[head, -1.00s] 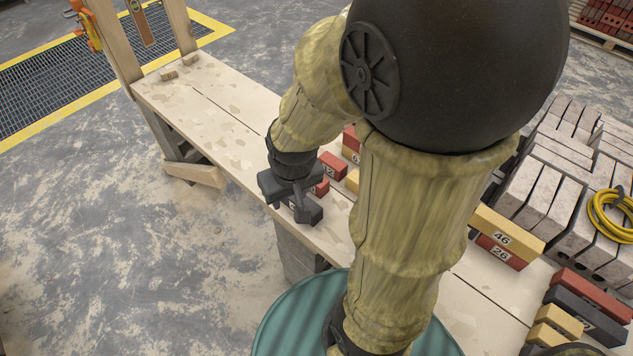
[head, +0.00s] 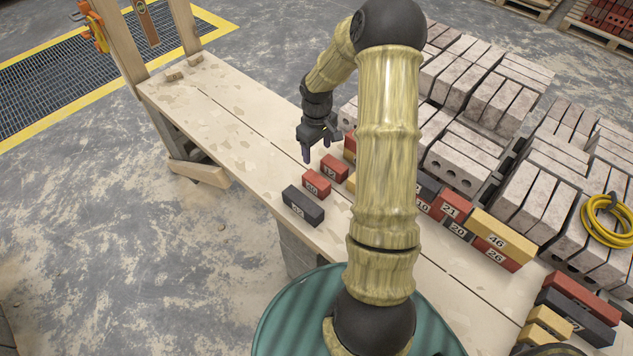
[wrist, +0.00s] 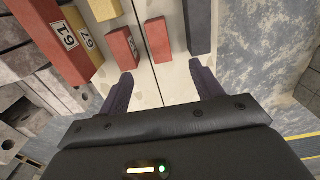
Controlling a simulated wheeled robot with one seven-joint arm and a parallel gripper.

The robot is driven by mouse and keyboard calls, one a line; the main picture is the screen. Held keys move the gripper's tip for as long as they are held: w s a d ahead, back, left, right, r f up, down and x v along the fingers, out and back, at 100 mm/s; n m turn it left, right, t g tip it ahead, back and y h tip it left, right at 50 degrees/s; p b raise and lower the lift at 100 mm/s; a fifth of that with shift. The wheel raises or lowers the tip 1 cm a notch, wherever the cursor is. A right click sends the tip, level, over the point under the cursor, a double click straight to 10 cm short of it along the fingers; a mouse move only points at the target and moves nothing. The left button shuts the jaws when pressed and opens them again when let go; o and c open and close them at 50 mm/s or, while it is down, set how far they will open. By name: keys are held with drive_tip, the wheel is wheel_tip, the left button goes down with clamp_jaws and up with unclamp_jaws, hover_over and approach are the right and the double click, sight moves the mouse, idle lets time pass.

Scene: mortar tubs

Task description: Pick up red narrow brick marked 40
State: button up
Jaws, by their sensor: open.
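A small red brick (head: 316,184) lies on the wooden plank bench (head: 215,118), between a dark brick (head: 303,205) and another red brick (head: 334,167). Its label looks like 40, but the digits are small. In the wrist view what looks like the same narrow red brick (wrist: 158,40) lies ahead of my jaws, its number not visible. The dark brick (wrist: 199,28) is to its right and the other red brick (wrist: 123,47) to its left. My gripper (head: 320,149) is open and empty, above the bench and beyond the red bricks in the head view.
A larger red brick (wrist: 65,40) and a yellow brick (wrist: 84,30) stand left in the wrist view. Stacked red, dark and yellow bricks (head: 490,240) line the bench's right side. Grey block piles (head: 480,75) stand behind. The bench's far left part is mostly clear.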

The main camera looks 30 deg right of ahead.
sight(316, 179)
drive_tip(key=shift+w+d+f, duration=0.15)
drive_tip(key=shift+d+f, duration=0.05)
drive_tip(key=shift+d, duration=0.1)
drive_tip(key=shift+f, duration=0.1)
wheel_tip(316, 179, down, 12)
idle(0.5)
drive_tip(key=shift+w+a+f+p, duration=0.1)
drive_tip(key=shift+a+f+p, duration=0.05)
drive_tip(key=shift+f, duration=1.15)
drive_tip(key=shift+w+a+f+p, duration=0.1)
drive_tip(key=shift+f+p, duration=0.05)
drive_tip(key=shift+f, duration=1.15)
